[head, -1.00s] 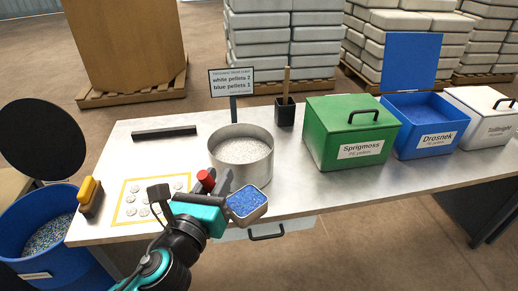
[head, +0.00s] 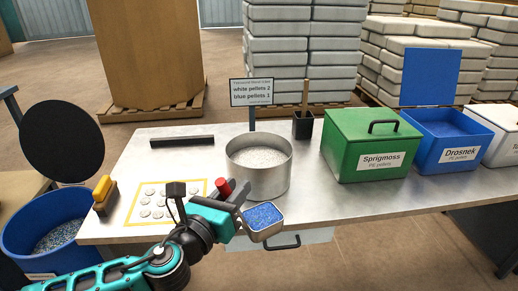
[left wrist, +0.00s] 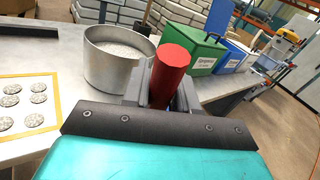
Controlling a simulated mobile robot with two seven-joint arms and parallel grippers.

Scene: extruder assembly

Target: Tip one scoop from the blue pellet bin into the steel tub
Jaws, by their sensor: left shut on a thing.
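My left gripper (head: 232,197) is shut on the scoop's red handle (head: 222,187), which also shows upright between the fingers in the left wrist view (left wrist: 170,72). The metal scoop (head: 264,233) is filled with blue pellets (head: 262,215) and held roughly level at the table's front edge, in front of the steel tub. The steel tub (head: 258,180) stands on the table with white pellets (head: 260,156) inside; it also shows in the left wrist view (left wrist: 112,68). The open blue pellet bin (head: 450,140), labelled Drosnek, stands at the right. My right gripper is not in view.
A sign (head: 251,92) reads white pellets 2, blue pellets 1. A green lidded bin (head: 370,145) stands right of the tub. A black holder (head: 303,126), a yellow-topped brush (head: 104,195) and a yellow-framed mat (head: 135,188) are on the table. A blue drum (head: 30,250) stands left.

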